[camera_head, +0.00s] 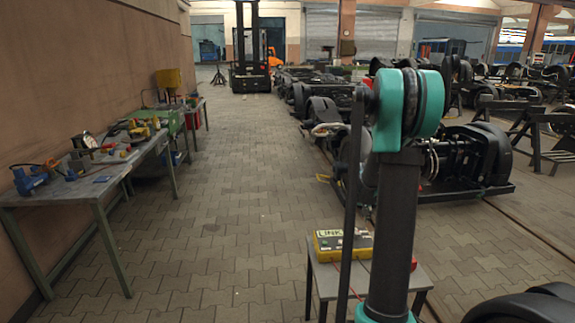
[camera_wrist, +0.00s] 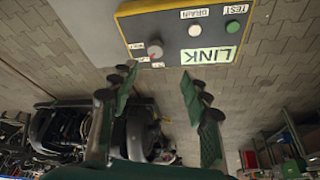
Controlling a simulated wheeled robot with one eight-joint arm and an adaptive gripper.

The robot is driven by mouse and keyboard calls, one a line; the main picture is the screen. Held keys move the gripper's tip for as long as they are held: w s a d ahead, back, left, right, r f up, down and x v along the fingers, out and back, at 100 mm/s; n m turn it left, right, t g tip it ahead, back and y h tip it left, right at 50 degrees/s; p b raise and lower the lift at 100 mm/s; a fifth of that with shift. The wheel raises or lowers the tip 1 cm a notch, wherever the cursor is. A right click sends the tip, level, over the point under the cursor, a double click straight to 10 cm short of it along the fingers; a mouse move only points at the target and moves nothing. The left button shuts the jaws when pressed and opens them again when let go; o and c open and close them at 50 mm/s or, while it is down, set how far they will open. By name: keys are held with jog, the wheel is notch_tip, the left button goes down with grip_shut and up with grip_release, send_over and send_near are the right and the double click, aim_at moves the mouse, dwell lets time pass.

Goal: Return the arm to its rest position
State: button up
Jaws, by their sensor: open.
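My arm (camera_head: 399,200) stands upright in the head view, with a teal joint at its top; the gripper itself does not show there. In the wrist view my gripper (camera_wrist: 158,76) has its two dark green fingers spread apart with nothing between them. A yellow and grey control box (camera_wrist: 190,32) with a LINK label, a knob and several buttons is beyond the fingertips, apart from them. In the head view this box sits on a small grey table (camera_head: 400,284), partly hidden behind my arm.
A long workbench (camera_head: 70,190) with tools runs along the left wall. Bogies with black wheels (camera_head: 480,160) stand to the right. A forklift (camera_head: 250,55) is at the far end. The paved aisle (camera_head: 220,190) between the bench and bogies is clear.

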jog(key=s+a+r+n, duration=0.1)
jog(key=s+a+r, duration=0.1)
jog(key=s+a, duration=0.55)
jog(key=s+a+r+n, duration=0.15)
jog(key=s+a, duration=0.25)
jog(key=s, duration=0.6)
jog(key=s+a+f+n, duration=0.1)
jog(key=s+a, duration=0.2)
jog(key=s, duration=0.4)
jog(key=s+a+f+n+y, duration=0.1)
jog(key=s+a+f, duration=0.1)
jog(key=s, duration=0.5)
jog(key=shift+s+a+y, duration=0.3)
jog(key=shift+a, duration=0.35)
jog(key=shift+d+f, duration=0.1)
